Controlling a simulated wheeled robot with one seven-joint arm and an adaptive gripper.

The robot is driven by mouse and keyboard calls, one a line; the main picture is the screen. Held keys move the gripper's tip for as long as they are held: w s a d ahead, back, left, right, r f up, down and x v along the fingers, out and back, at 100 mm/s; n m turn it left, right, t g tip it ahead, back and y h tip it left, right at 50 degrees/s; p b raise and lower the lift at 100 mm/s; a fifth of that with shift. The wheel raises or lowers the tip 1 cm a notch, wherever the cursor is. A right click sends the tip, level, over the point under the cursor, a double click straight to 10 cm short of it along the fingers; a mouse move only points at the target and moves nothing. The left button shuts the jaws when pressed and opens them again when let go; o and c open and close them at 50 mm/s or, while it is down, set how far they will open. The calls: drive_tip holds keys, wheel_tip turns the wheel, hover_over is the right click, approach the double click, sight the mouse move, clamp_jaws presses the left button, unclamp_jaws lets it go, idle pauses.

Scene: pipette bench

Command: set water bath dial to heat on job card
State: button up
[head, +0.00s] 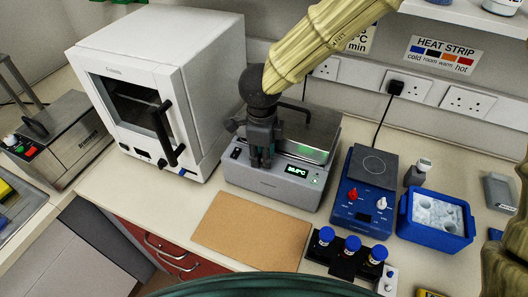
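A grey metal unit with a lid and a green °C readout, apparently the water bath (262,187), stands at the middle of the bench. Its readout (297,171) is too small to read surely. My gripper (261,164) points down at the unit's front, left of the readout. Its dark fingers look close together; whether they grip anything is unclear. No dial shows plainly on this unit; the fingers cover part of its front. A white card (360,39) on the wall, perhaps the job card, shows "°C" and "min"; my arm hides its left part.
A white oven (190,60) stands close left of the unit. A blue hotplate-like device (352,212) with red and white knobs and a blue ice box (410,228) are right. A brown mat (235,232) and a rack of blue-capped tubes (345,262) lie in front. A steel device (75,150) is far left.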

drive_tip(key=shift+w+f, duration=0.25)
drive_tip(key=shift+w, duration=0.2)
drive_tip(key=shift+s+r, duration=0.2)
drive_tip(key=shift+s, duration=0.1)
drive_tip(key=c, duration=0.7)
drive_tip(key=shift+d+f, duration=0.1)
drive_tip(key=shift+d, duration=0.05)
clamp_jaws()
